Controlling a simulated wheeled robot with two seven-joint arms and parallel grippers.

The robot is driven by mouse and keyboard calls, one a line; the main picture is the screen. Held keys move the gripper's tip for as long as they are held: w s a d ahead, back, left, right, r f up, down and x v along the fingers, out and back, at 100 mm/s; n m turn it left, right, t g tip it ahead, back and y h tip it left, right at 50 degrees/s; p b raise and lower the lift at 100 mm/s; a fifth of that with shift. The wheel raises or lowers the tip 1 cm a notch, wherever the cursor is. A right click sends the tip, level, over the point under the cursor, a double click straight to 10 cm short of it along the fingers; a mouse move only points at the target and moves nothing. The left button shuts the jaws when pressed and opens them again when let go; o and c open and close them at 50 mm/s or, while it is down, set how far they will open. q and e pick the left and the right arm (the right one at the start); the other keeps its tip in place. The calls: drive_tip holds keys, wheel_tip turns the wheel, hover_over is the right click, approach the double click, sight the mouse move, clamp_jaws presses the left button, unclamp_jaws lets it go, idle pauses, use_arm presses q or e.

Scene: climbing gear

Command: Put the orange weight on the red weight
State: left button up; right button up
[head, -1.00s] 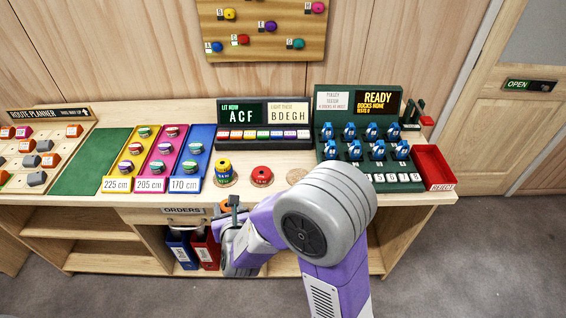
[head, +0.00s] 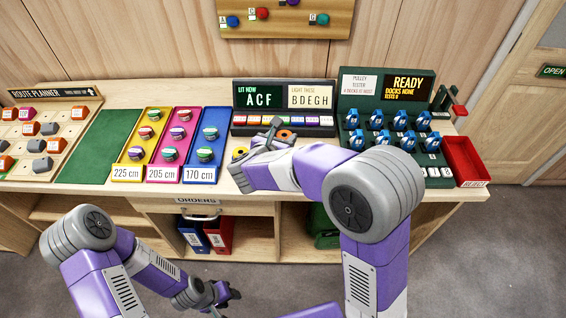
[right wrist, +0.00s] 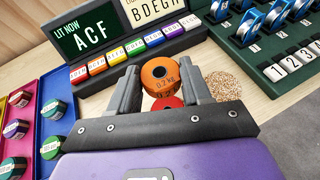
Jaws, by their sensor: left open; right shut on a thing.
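The orange weight (right wrist: 160,72), marked 0.2 kg, sits between the fingertips of my right gripper (right wrist: 163,84), which is shut on it. It also shows in the head view (head: 286,135), at the gripper's tip over the table. The red weight (right wrist: 168,103) shows between the fingers in the right wrist view, partly covered by the orange weight and the gripper. I cannot tell whether the two weights touch. In the head view my right arm hides the red weight. My left gripper (head: 222,297) is open and empty, low in front of the table.
A yellow weight (head: 239,153) shows partly behind my right gripper. A bare speckled round pad (right wrist: 222,86) lies to the right. The button panel (head: 283,120) stands behind, the green pulley tester (head: 385,165) and red reject tray (head: 466,160) at right, coloured trays (head: 159,174) at left.

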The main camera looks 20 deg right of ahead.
drive_tip(key=shift+w+a+f, duration=0.15)
drive_tip(key=shift+w+a, duration=0.05)
drive_tip(key=shift+a, duration=0.05)
drive_tip(key=shift+h, duration=0.3)
wheel_tip(320, 180, down, 9)
drive_tip(key=b, duration=0.4)
drive_tip(key=shift+f, duration=0.2)
drive_tip(key=shift+f, duration=0.15)
drive_tip(key=o, duration=1.2)
drive_tip(key=p+v, duration=0.3)
drive_tip(key=v, duration=0.9)
drive_tip(key=shift+r, duration=0.3)
